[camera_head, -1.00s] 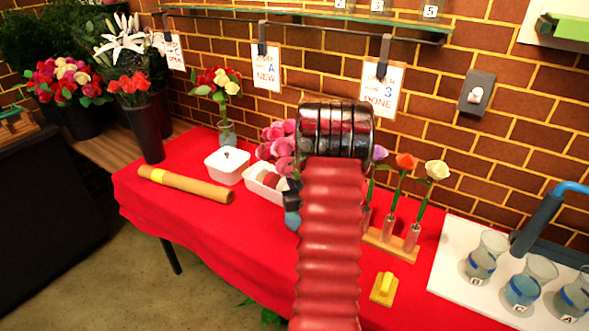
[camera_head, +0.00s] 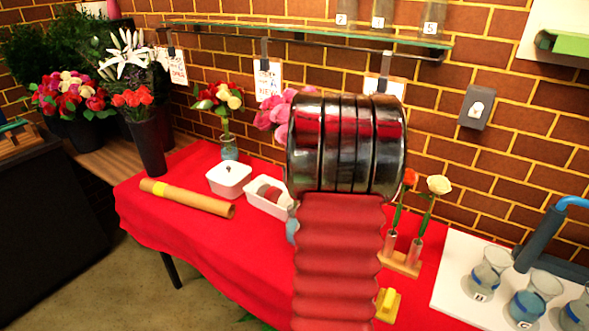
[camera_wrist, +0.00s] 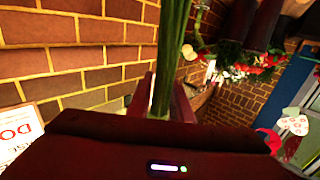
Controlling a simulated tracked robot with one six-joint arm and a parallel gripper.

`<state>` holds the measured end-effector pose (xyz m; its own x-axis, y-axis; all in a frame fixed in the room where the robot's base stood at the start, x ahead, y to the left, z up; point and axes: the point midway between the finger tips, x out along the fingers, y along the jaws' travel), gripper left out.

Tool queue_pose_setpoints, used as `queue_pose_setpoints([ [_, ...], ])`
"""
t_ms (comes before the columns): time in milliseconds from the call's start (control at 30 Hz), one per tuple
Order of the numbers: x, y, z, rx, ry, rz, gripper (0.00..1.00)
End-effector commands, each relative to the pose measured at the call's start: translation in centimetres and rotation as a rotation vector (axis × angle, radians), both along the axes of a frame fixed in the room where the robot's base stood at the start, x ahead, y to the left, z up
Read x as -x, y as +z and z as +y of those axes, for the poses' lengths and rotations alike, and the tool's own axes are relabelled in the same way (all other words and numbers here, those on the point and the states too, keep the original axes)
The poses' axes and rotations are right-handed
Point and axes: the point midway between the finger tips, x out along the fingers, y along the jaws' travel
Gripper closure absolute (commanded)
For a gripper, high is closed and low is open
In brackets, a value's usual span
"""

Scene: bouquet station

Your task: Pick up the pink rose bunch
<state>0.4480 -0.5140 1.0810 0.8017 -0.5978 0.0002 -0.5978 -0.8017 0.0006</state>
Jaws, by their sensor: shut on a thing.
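The pink rose bunch (camera_head: 276,112) shows in the head view to the left of my arm's dark banded joint, raised in front of the brick wall above the table. Its stems are hidden behind my arm there. In the wrist view, green stems (camera_wrist: 172,60) run upright between the fingers of my gripper (camera_wrist: 160,98). My gripper is shut on these stems. Its fingers are hidden in the head view.
Glass vases (camera_head: 487,272) stand on a white board at right. A glass shelf (camera_head: 300,33) runs above.

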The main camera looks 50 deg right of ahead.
Motion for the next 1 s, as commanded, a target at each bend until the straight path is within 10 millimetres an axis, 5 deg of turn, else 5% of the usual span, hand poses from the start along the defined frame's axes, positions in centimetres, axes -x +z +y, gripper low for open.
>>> queue_pose_setpoints([
  [300, 0.0, 4.0, 0.0, 0.003, 0.0, -0.002, 1.0],
  [1000, 0.0, 4.4, 0.0, 0.001, 0.0, -0.001, 1.0],
])
